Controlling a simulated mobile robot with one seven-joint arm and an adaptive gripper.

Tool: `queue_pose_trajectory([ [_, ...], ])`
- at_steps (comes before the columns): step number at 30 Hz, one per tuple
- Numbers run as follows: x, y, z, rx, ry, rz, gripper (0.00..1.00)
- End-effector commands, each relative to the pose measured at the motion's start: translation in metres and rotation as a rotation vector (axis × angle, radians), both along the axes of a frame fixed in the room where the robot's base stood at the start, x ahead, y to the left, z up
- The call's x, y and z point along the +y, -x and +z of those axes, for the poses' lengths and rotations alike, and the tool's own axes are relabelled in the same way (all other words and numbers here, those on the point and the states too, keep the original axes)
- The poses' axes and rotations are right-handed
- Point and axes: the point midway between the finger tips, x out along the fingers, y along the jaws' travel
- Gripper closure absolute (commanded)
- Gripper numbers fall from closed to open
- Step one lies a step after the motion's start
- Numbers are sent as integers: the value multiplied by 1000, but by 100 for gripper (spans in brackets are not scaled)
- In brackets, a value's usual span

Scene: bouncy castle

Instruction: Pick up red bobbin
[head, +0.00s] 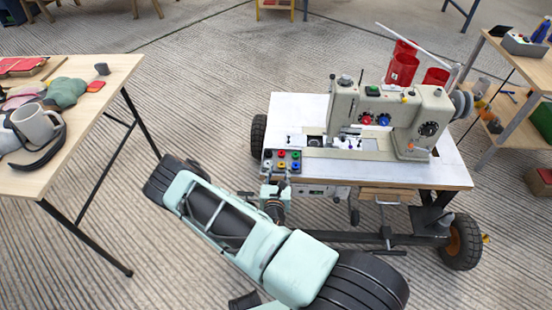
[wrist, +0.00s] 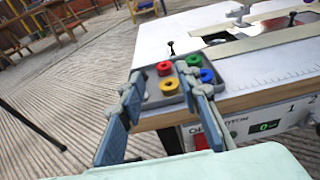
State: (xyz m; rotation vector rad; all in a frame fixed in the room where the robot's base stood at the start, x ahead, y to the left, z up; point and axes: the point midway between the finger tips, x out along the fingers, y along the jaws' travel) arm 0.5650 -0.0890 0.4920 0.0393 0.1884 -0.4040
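The red bobbin (wrist: 164,68) lies in a small grey tray (wrist: 222,80) on the near left corner of the sewing table; it also shows in the head view (head: 281,154). A yellow bobbin (wrist: 169,86) is just in front of it, and green (wrist: 194,60) and blue (wrist: 206,75) bobbins are to its right. My gripper (wrist: 160,82) is open and empty, at the tray's near edge. In the wrist view the red and yellow bobbins appear between its fingertips. The right finger partly covers the tray. In the head view my gripper (head: 274,180) is small.
A sewing machine (head: 380,120) stands on the white-topped wheeled table (head: 300,108), with red containers (head: 403,68) behind it. A wooden table (head: 110,70) with a mug (head: 35,122) is at left. A shelf (head: 510,120) stands at right.

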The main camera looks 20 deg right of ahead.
Motion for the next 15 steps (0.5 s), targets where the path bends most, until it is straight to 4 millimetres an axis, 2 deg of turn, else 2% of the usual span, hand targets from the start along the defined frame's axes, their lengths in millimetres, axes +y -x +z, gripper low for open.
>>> queue_pose_trajectory([
  [3,-2,-7,-11,8,-3,10,69],
  [9,-15,-36,-18,8,-4,10,69],
  [15,-21,-50,-21,8,-3,9,69],
])
